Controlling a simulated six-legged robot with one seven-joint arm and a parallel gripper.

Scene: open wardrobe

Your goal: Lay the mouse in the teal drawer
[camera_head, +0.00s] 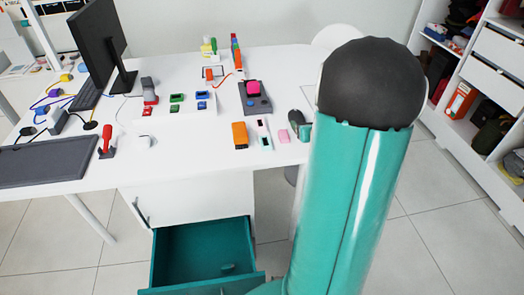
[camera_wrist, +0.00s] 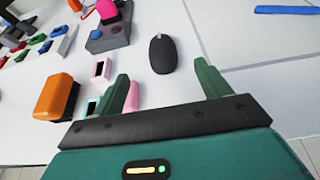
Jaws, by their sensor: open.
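The dark mouse (camera_wrist: 163,54) lies on the white table, just beyond my gripper (camera_wrist: 165,80) and roughly between the lines of its two fingers. My gripper is open and empty, with its green fingers spread apart. The mouse also shows as a dark oval in the head view (camera_head: 296,119), beside my arm. The teal drawer (camera_head: 190,250) is pulled open below the table, left of my arm in the head view. Its floor is mostly bare; a small teal shape shows inside near the front. My arm hides part of the table's right side.
A monitor (camera_head: 97,38) stands at the back left. Shelves (camera_head: 470,100) stand at right.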

